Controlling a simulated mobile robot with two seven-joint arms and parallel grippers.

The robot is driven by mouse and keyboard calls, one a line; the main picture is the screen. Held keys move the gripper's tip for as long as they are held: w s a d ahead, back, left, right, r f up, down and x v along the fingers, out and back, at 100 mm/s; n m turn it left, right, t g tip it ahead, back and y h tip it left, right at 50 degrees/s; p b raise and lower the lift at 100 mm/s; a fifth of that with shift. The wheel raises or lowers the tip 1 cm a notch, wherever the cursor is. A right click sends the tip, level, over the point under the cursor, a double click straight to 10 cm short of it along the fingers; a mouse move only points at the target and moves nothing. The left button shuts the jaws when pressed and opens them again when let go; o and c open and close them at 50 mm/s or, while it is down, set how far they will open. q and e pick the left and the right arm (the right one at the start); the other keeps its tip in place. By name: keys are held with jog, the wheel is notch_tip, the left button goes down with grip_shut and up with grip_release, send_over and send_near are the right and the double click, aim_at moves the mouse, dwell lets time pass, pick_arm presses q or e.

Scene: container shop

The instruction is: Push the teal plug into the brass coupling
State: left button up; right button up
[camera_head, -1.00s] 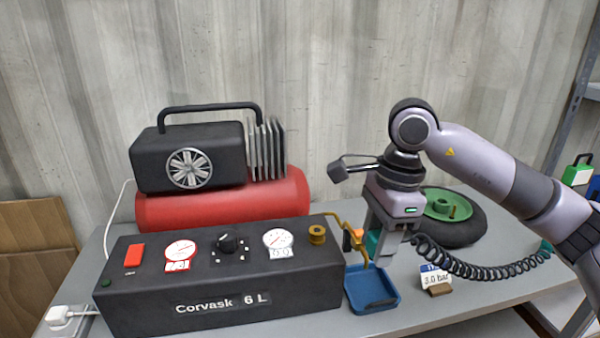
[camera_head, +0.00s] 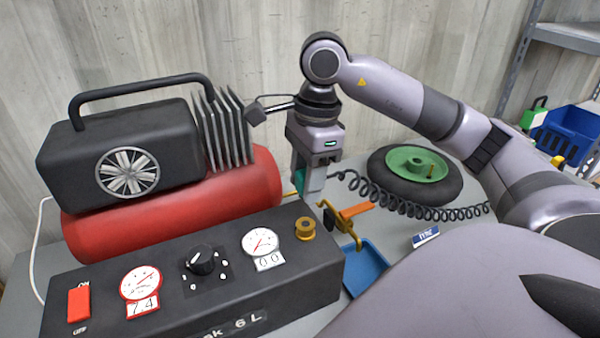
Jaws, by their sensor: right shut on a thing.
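The brass coupling (camera_head: 305,228) sits on the top right of the black compressor box (camera_head: 190,275). My right gripper (camera_head: 310,190) points down behind and slightly right of the coupling, apart from it in the picture. It is shut on the teal plug (camera_head: 300,181), of which only a small part shows at the left of the fingers. Black coiled hose (camera_head: 400,202) runs from behind the gripper to the right. My left gripper is not in view.
A red tank (camera_head: 170,215) with a black motor stands left of the gripper. A blue tray (camera_head: 365,268) lies right of the box, with a brass and orange tool (camera_head: 345,215) at its back. A green-rimmed wheel (camera_head: 415,175) and a TYRE sign (camera_head: 425,237) are right. My lilac body covers the lower right.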

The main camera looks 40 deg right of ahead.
aim_at(304, 224)
jog(key=shift+f+b, duration=1.95)
jog(key=shift+f, duration=0.95)
dwell(0.5)
jog(key=shift+f+b, duration=0.6)
jog(key=shift+b, duration=0.2)
jog(key=o, duration=1.1)
jog(key=shift+c, duration=0.2)
